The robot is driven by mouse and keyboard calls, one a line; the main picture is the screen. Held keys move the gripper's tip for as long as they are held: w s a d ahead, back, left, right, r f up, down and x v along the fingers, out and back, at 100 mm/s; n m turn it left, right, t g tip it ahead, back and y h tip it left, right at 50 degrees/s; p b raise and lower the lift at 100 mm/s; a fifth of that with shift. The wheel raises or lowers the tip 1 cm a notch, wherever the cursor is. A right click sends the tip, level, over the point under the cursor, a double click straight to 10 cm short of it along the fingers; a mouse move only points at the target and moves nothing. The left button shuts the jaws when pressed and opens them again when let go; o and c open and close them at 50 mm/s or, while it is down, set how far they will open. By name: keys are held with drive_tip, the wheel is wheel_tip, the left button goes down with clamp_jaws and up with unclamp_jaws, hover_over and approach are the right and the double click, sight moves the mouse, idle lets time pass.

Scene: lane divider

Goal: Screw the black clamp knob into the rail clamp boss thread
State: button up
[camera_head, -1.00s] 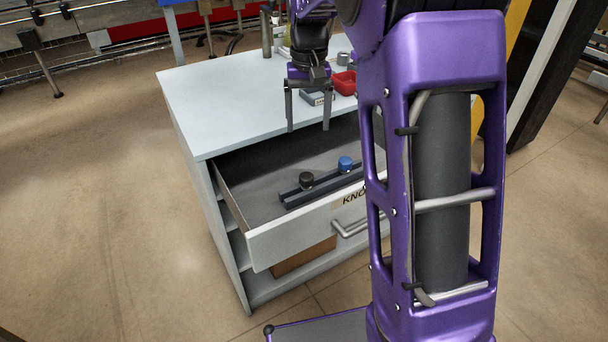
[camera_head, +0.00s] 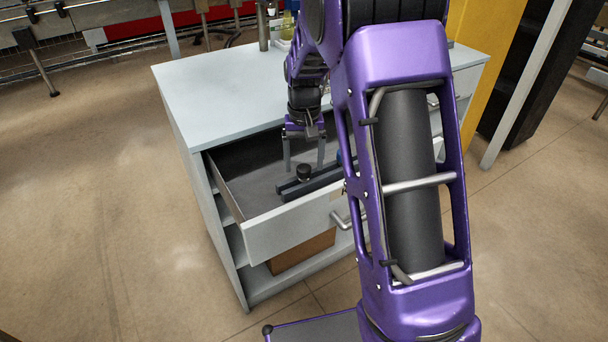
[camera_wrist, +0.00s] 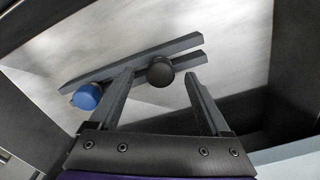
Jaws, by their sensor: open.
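The black clamp knob (camera_head: 304,172) sits upright on a dark two-bar rack (camera_head: 297,189) inside the open drawer. It also shows in the wrist view (camera_wrist: 160,72), between and beyond the fingertips. A blue knob (camera_wrist: 87,97) sits on the same rack; in the head view it is almost wholly hidden by my arm. My gripper (camera_head: 304,167) is open and empty, its fingers pointing down into the drawer above the black knob. In the wrist view the fingers (camera_wrist: 158,80) are spread wide, with no visible contact with the knob. I cannot make out the rail clamp boss.
The open drawer (camera_head: 290,226) projects from a white cabinet, and its walls surround the rack. The cabinet top (camera_head: 215,95) is clear at the left. A bottle (camera_head: 288,25) stands at the back, partly hidden by my arm.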

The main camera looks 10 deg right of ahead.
wheel_tip(320, 180, down, 3)
drive_tip(key=shift+r, duration=0.1)
drive_tip(key=shift+c, duration=0.3)
clamp_jaws()
